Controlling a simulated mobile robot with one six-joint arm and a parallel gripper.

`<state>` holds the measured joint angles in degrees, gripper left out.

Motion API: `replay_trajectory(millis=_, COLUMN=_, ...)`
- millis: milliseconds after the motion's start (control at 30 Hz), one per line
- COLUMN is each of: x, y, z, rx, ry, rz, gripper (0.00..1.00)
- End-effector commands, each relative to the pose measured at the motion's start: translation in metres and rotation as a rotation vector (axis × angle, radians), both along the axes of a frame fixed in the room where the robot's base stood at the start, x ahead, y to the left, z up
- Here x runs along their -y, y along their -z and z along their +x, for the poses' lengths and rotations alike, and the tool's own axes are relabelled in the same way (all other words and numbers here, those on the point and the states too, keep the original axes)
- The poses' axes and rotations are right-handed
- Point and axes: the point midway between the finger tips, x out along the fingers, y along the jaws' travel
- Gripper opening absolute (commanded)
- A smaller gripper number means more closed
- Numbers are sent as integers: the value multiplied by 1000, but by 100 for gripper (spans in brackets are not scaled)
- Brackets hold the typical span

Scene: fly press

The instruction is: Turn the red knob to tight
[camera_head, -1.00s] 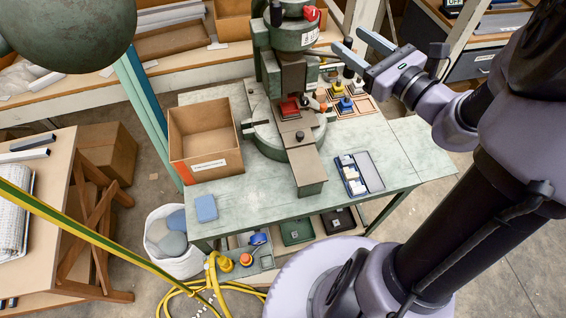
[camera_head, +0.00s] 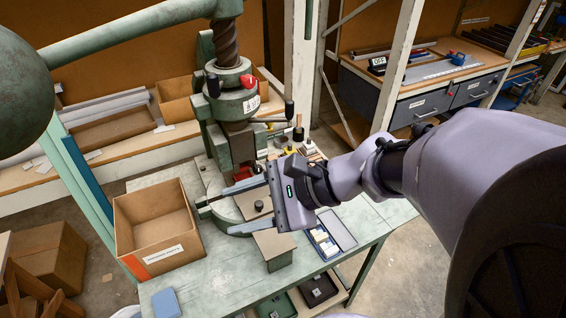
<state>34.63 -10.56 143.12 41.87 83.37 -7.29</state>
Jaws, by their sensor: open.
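The fly press (camera_head: 228,104) stands on the green bench, with its screw and collar upright. A small red knob (camera_head: 248,81) sits on the front of the collar, above a white label that is too small to read. My gripper (camera_head: 226,211) is open and empty, its two fingers pointing left across the front of the press base. It appears well below the red knob in the picture. A red block (camera_head: 243,172) on the press bed is partly hidden behind the upper finger. Whether the fingers touch the press cannot be told.
A cardboard box (camera_head: 158,262) stands left of the press. A blue-grey tray (camera_head: 338,228) with white pieces lies to the right, partly behind my gripper. The press's lever arm (camera_head: 140,22) with its large ball crosses the upper left. Blocks and black-handled tools stand behind my wrist.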

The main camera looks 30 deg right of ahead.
Motion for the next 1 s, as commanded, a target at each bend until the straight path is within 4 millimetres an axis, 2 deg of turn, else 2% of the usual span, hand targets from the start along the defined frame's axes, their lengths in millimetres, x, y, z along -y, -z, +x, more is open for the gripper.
replay_trajectory(millis=100, x=-17, y=28, z=-25, rx=27, ry=-146, rz=-175, gripper=50)
replay_trajectory(millis=300, x=-24, y=58, z=-54, rx=85, ry=-336, rz=-434, gripper=50)
replay_trajectory(millis=500, x=-23, y=66, z=-64, rx=119, ry=-408, rz=-541, gripper=50)
replay_trajectory(millis=800, x=-22, y=70, z=-66, rx=132, ry=-429, rz=-574, gripper=50)
replay_trajectory(millis=867, x=-20, y=84, z=-74, rx=194, ry=-510, rz=-701, gripper=50)
replay_trajectory(millis=900, x=-15, y=94, z=-80, rx=261, ry=-581, rz=-821, gripper=50)
replay_trajectory(millis=1000, x=-3, y=100, z=-82, rx=423, ry=-704, rz=-1074, gripper=50)
